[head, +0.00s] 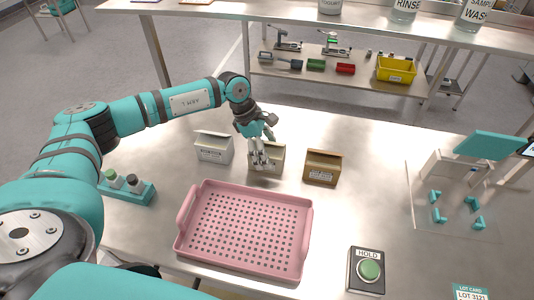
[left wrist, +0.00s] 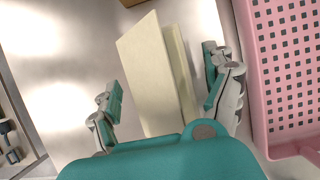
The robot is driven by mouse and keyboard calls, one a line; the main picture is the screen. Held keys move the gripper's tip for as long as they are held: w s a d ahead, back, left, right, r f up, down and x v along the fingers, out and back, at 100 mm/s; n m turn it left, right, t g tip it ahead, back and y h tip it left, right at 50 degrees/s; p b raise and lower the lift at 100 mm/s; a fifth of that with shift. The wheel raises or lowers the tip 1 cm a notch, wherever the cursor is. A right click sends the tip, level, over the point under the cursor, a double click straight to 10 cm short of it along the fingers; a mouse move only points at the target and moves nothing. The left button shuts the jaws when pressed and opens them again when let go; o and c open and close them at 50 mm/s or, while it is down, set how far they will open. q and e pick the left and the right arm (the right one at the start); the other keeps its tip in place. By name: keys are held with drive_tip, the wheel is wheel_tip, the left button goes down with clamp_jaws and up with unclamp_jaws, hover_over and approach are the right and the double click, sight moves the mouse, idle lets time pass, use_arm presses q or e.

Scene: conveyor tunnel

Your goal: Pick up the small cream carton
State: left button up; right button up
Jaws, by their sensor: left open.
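The small cream carton (head: 271,166) stands upright on the steel table, in the middle of three cartons. My left gripper (head: 263,161) is over it, fingers pointing down, and partly hides its top and front. In the left wrist view the cream carton (left wrist: 152,75) lies between the two spread fingers of my left gripper (left wrist: 164,90). Gaps show on both sides, the right finger being closer to it. The white carton (head: 213,148) stands to the left and the brown carton (head: 322,168) to the right. My right gripper is not in view.
A pink perforated tray (head: 180,232) lies just in front of the cartons. A teal holder with small bottles (head: 135,193) stands at the left. A HOLD button box (head: 366,272) and a clear plate with teal pegs (head: 450,215) are at the right.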

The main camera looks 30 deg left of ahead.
use_arm(q)
drive_tip(key=shift+c, duration=0.4)
drive_tip(key=c, duration=1.3)
drive_tip(key=shift+c, duration=0.2)
drive_tip(key=shift+r, duration=0.4)
wheel_tip(320, 180, up, 9)
drive_tip(key=b, duration=0.3)
drive_tip(key=shift+r, duration=0.1)
